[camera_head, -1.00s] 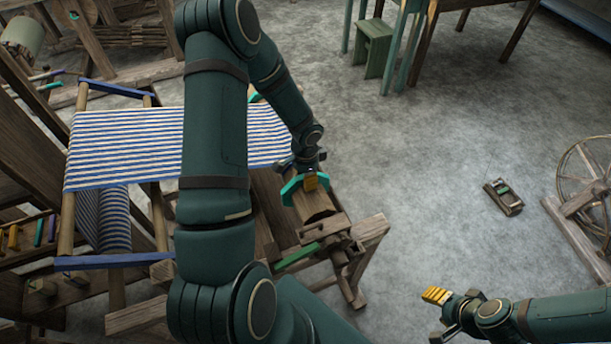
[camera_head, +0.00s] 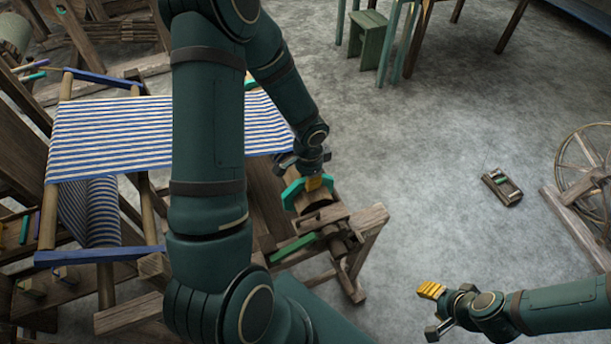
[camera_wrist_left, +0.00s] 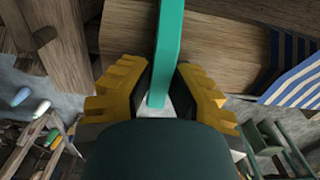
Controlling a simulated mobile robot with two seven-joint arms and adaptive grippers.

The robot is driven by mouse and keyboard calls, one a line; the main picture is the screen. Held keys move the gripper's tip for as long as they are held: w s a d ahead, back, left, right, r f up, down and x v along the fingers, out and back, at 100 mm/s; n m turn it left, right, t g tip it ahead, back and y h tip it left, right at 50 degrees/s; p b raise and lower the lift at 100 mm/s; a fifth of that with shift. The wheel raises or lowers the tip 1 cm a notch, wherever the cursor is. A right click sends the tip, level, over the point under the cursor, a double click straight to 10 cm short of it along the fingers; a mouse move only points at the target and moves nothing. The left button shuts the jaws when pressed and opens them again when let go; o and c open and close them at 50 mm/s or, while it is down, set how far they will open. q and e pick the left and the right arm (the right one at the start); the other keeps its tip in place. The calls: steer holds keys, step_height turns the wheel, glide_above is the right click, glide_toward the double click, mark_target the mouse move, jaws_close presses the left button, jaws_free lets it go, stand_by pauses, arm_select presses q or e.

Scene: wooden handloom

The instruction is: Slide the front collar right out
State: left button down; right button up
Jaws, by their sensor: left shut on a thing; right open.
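The front collar is a teal, angular ring (camera_head: 291,195) around a wooden beam (camera_head: 318,214) at the loom's right side. My left gripper (camera_head: 315,183) is shut on the collar's upper edge. In the left wrist view, my left gripper's yellow fingers (camera_wrist_left: 160,95) close on both sides of the teal collar (camera_wrist_left: 168,45), which shows there as a straight bar. The collar's far side and lower part are partly hidden. My right gripper (camera_head: 433,308) is open and empty, over the floor at the lower right.
A wooden frame (camera_head: 372,222) stands close beside the collar, with a green bar (camera_head: 294,249) below it. A shuttle-like object (camera_head: 502,187) and a spoked wheel (camera_head: 590,165) are on the right. Grey floor is open between.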

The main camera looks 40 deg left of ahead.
arm_select(q)
steer(key=shift+s+d+f, duration=0.1)
steer(key=shift+s+d, duration=0.1)
steer(key=shift+d, duration=0.05)
steer(key=c, duration=0.9)
jaws_free()
steer(key=shift+w+a+r, duration=0.1)
steer(key=shift+r, duration=0.3)
step_height(320, 180, up, 11)
steer(key=shift+r, duration=0.2)
